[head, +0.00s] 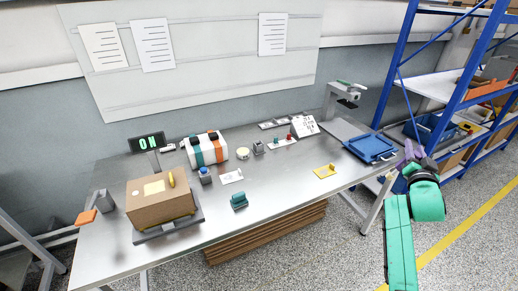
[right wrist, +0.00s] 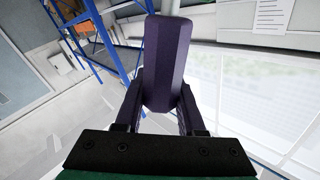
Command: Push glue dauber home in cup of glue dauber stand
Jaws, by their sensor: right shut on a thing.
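My right gripper (head: 412,163) is beyond the right end of the bench, near the blue tray. It is shut on a long dark purple piece (right wrist: 168,62), which stands out past the fingers in the right wrist view. I take this piece to be the glue dauber, though its far end is not clear. I cannot tell for certain which item is the glue dauber stand. A small blue-topped grey holder (head: 205,176) and a round pale cup (head: 243,153) stand near the middle of the bench, well apart from my right gripper. My left gripper is not in view.
The metal bench (head: 285,185) has free room at its front middle. A cardboard box (head: 160,203) sits at left, and a blue tray (head: 371,147) at right. Blue shelving (head: 402,60) stands at right.

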